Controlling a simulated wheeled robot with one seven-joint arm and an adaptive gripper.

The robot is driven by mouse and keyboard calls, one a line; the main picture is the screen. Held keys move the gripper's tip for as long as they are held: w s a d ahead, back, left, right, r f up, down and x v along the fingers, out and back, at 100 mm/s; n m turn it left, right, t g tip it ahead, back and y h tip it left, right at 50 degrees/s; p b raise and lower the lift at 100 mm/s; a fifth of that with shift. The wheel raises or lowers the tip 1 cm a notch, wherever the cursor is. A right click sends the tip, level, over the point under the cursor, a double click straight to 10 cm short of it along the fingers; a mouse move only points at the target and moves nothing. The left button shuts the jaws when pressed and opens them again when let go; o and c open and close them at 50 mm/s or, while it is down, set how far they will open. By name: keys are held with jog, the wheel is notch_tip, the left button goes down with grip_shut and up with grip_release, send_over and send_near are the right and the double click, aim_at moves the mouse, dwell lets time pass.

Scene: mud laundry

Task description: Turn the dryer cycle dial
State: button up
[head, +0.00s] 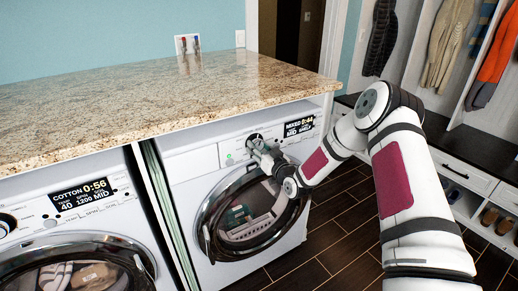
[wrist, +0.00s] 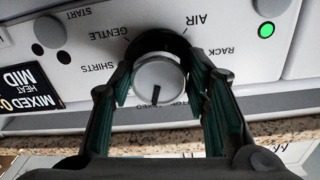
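The dryer (head: 185,172) is the right-hand machine, its display reading MIXED 0:44. Its cycle dial (wrist: 158,78) is a round silver knob with a black mark in the wrist view, where the panel appears upside down. The mark points down in that picture, towards a label the fingers partly hide. My gripper (wrist: 160,82) has one finger on each side of the dial. The left finger is very close to the rim and a narrow gap seems to show on the right; contact is unclear. In the head view my gripper (head: 258,146) is at the panel, partly covering the dial.
A granite counter (head: 150,105) overhangs both machines. The washer (head: 90,222), reading COTTON 0:56, stands to the left. The dryer's round door (head: 205,225) is shut below my gripper. A green light (wrist: 266,30) is lit on the panel. Floor is clear right of the dryer.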

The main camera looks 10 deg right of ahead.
jog(key=shift+m, duration=0.3)
jog(key=m+b, duration=0.1)
jog(key=m, duration=0.2)
jog(key=shift+m, duration=0.3)
jog(key=m, duration=0.3)
jog(key=shift+m+b, duration=0.3)
jog(key=m+b, duration=0.1)
jog(key=m, duration=0.3)
jog(key=shift+r+g, duration=0.1)
jog(key=shift+g, duration=0.2)
jog(key=shift+m+b, duration=0.3)
jog(key=shift+m, duration=1.4)
jog(key=shift+r, duration=0.1)
jog(key=o, duration=1.2)
jog(key=shift+c, duration=0.2)
jog(key=shift+s, duration=0.15)
